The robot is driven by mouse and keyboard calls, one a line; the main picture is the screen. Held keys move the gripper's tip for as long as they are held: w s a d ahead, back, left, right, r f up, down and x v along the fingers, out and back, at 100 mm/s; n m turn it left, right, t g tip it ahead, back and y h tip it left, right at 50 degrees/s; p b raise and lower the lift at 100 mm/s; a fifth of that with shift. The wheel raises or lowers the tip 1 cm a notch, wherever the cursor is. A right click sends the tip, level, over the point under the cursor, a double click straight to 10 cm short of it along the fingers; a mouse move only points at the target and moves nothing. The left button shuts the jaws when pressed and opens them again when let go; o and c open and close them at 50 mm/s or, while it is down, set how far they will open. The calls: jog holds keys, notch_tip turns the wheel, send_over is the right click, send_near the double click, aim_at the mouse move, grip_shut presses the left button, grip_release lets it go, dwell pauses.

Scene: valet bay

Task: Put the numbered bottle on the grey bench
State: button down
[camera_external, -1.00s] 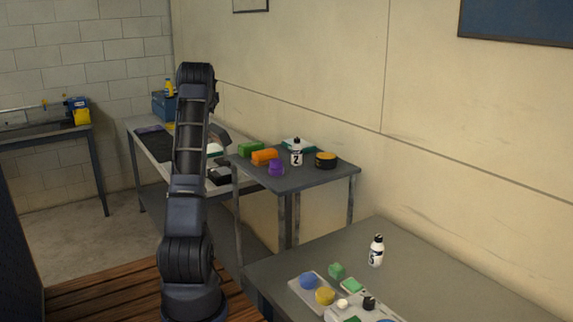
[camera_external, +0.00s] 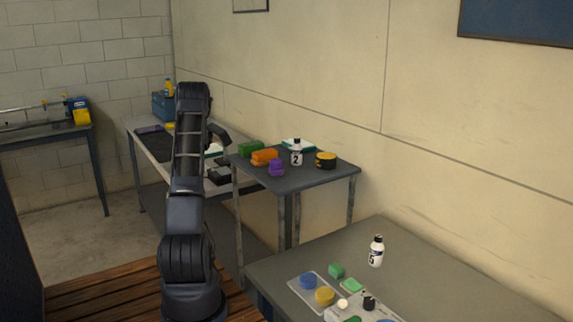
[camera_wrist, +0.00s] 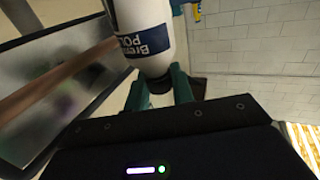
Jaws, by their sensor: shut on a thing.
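My gripper (camera_wrist: 160,86) has its teal fingers shut on a white bottle (camera_wrist: 150,15) with a dark blue label and partly visible lettering. No number shows on the part of it in view. In the external view my arm hides the held bottle. A white bottle marked 2 (camera_external: 296,157) stands upright on the small grey table (camera_external: 312,177). Another white bottle with a dark numeral, seemingly 5, (camera_external: 376,253) stands upright on the near grey bench (camera_external: 430,275). Several grey-topped surfaces are in view.
On the small table are a green block (camera_external: 250,149), an orange thing (camera_external: 264,157), a purple thing (camera_external: 276,168) and a black-and-yellow round thing (camera_external: 326,160). A tray (camera_external: 308,293) with coloured pieces sits on the near bench, whose right side is clear.

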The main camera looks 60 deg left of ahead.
jog(key=shift+f, duration=4)
jog(key=shift+f, duration=0.25)
jog(key=c, duration=1.1)
grip_release()
